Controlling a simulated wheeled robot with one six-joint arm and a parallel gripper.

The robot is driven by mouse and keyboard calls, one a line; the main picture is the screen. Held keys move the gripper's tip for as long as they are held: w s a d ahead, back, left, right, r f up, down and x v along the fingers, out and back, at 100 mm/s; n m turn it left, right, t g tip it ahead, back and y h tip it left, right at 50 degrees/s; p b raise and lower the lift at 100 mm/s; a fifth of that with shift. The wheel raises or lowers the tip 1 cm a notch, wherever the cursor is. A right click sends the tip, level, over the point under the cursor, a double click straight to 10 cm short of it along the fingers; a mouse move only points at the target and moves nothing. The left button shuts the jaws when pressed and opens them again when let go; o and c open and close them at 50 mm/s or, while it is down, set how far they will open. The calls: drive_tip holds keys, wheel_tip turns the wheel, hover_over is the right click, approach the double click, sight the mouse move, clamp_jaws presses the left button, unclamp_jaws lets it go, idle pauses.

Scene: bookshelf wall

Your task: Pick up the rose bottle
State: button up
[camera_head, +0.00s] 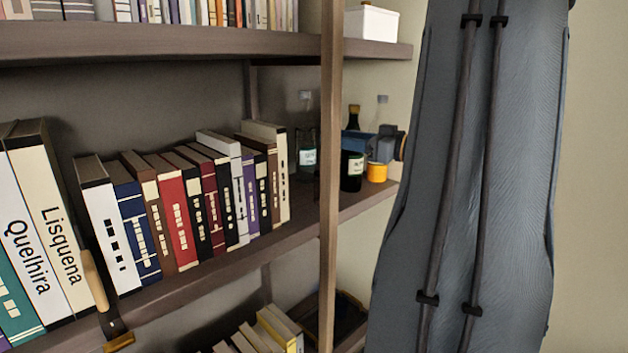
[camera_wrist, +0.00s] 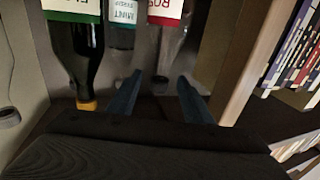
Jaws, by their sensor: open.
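The wrist view appears upside down. In it, the rose bottle (camera_wrist: 166,10) is a clear bottle with a white and red label marked with red letters, cut off by the top edge. Its neck points down the picture, between the two blue fingers of my gripper (camera_wrist: 159,76). The fingers are apart and do not appear closed on it. In the head view my gripper (camera_head: 364,144) is at the middle shelf's right end, among the bottles. I cannot tell for sure which bottle there is the rose one.
A dark bottle with a green label (camera_wrist: 88,50) and a mint-labelled bottle (camera_wrist: 122,38) stand close beside. A wooden post (camera_head: 331,180) stands in front of the bottles' left side. A yellow jar (camera_head: 377,172) is near the shelf edge. Books (camera_head: 178,220) fill the left.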

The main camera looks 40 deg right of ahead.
drive_tip(key=p+x, duration=0.3)
drive_tip(key=x, duration=0.4)
drive_tip(key=shift+w+a, duration=0.2)
drive_tip(key=shift+w, duration=0.15)
clamp_jaws()
